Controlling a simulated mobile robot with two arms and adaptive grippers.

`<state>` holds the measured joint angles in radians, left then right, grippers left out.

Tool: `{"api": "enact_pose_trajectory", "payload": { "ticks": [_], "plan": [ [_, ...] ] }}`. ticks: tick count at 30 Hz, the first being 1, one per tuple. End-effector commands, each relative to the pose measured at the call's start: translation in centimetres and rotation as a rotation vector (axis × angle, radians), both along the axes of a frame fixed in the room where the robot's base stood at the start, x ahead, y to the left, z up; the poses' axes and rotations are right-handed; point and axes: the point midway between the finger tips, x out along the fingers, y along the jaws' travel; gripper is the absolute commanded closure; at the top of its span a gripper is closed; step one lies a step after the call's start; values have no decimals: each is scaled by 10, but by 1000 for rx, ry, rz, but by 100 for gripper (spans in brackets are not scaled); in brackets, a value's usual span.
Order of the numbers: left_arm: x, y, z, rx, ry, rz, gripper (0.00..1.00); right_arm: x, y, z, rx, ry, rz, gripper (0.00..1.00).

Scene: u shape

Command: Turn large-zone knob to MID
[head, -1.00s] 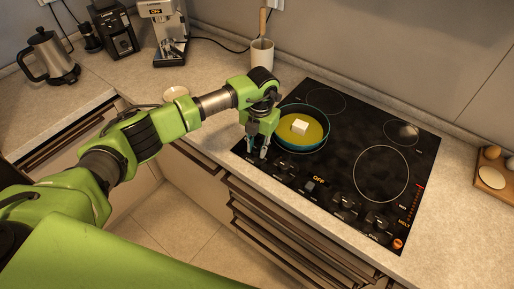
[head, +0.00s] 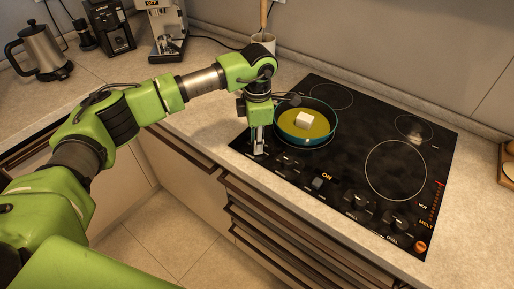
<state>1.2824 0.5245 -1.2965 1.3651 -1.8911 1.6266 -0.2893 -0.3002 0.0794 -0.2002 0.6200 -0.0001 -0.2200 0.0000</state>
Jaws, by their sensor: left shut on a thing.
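The black cooktop (head: 340,150) has a row of dark knobs along its front edge. I cannot read that knob's setting. My right gripper is not in view.
A teal pan (head: 328,135) with yellow contents and a white cube (head: 303,120) sits right beside my left gripper. An orange round button (head: 420,247) and a lit "MELT" label are at the right front corner. A kettle (head: 40,55) and coffee machine (head: 163,30) stand at the back left.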

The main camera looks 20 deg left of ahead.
Motion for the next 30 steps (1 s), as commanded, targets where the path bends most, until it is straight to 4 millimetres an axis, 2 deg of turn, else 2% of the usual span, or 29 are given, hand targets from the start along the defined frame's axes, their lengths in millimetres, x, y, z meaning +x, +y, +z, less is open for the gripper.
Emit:
{"api": "enact_pose_trajectory", "payload": {
  "ticks": [1,12,30],
  "plan": [
    [2,0,-4,-1,-6,-43,99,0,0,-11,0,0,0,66],
    [2,1,-2,-1,-6,-394,99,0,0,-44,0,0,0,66],
    [3,1,0,-2,-5,-932,99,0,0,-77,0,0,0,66]
  ]
}}
